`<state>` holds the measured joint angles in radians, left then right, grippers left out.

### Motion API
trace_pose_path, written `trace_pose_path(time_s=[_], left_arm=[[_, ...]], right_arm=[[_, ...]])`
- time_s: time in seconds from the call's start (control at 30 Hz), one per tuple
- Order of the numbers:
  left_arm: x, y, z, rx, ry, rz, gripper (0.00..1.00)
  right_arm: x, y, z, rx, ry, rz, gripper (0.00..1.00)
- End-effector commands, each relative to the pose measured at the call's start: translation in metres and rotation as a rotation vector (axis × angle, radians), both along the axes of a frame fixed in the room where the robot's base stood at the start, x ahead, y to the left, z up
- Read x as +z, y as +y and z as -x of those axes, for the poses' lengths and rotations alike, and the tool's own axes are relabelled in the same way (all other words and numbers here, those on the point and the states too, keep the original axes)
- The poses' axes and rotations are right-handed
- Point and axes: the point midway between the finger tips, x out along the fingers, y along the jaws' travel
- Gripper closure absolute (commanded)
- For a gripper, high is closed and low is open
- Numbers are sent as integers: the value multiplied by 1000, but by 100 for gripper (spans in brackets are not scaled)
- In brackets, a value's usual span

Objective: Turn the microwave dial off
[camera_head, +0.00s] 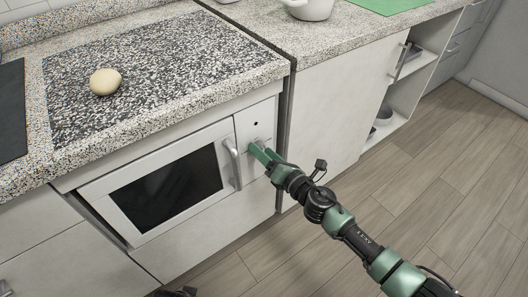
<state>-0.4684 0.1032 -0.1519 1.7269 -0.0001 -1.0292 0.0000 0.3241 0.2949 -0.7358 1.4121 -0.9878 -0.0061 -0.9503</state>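The white microwave (228,130) is built in under the counter, with a dark window (168,188) and a vertical door handle (232,163). Its door looks shut. A narrow control panel (262,112) on its right side bears a small dark dot. My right gripper (258,151) has its green fingertips at the lower part of this panel, just right of the handle. The dial is mostly hidden by the fingertips, so its setting does not show. Whether the fingers are open or closed on the dial is unclear.
A round beige item (105,82) lies on the speckled countertop (200,95) above. A white pot (310,8) and a green mat (388,4) are at the back. Open shelves (408,95) stand at right. The wooden floor (450,180) is clear at right.

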Motion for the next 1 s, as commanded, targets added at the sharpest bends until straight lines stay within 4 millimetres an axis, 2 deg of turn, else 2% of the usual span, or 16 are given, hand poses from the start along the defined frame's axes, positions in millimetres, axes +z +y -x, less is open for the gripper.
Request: trace_pose_path(time_s=[0.33, 0.4, 0.5, 0.7, 1.0], left_arm=[[1, 0, -1, -1, -4, 1, 63], [-1, 0, 0, -1, -5, 0, 63], [-15, 2, 6, -3, 11, -3, 63], [-22, 2, 9, -4, 13, -2, 63], [-24, 2, 11, -4, 15, -3, 63]], right_arm=[[1, -4, 5, 1, 1, -2, 44], [2, -9, 12, -1, 2, -1, 44], [4, -19, 27, 1, 2, -1, 44], [5, -38, 52, 0, 2, -1, 44], [8, -46, 63, 0, -1, -2, 44]])
